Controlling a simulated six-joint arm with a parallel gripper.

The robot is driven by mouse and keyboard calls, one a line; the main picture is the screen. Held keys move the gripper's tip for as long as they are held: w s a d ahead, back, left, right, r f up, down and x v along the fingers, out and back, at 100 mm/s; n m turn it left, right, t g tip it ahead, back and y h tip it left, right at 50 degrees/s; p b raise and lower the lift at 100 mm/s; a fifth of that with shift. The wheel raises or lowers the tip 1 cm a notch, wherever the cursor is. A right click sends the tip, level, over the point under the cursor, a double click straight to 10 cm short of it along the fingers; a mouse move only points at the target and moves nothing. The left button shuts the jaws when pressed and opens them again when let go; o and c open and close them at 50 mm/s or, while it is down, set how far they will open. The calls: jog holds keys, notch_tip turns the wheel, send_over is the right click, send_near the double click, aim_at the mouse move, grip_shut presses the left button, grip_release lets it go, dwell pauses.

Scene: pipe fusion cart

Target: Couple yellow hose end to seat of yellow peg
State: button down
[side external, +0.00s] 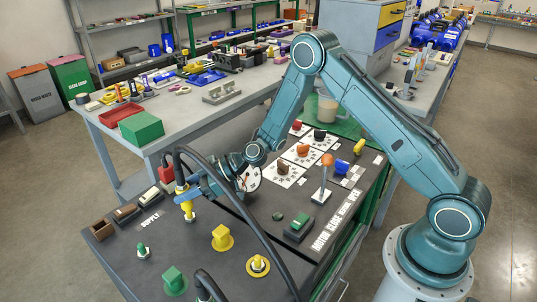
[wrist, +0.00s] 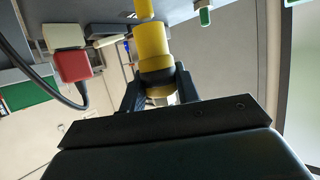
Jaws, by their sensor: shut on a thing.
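The yellow hose end (wrist: 153,48) is a yellow cylinder with a dark band, held between the two dark fingers of my gripper (wrist: 158,92). In the side view my gripper (side external: 186,192) is at the left part of the cart top, shut on the hose end (side external: 181,188). The yellow peg (side external: 189,214) stands upright on a pale base just below the hose end. In the wrist view the narrower yellow peg (wrist: 145,8) is roughly in line with the hose end. I cannot tell whether they touch or overlap. The black hose arches over my gripper.
A green peg (side external: 142,250) stands to the front left. A red block (side external: 167,173) is just behind my gripper. A lever (side external: 325,175) stands to the right.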

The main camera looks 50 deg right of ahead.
jog(key=shift+f, duration=1.75)
jog(key=c, duration=0.9)
grip_release()
jog(key=shift+c, duration=0.2)
jog(key=shift+r, duration=0.1)
notch_tip(320, 180, up, 20)
jog(key=shift+f, duration=0.1)
dwell(0.5)
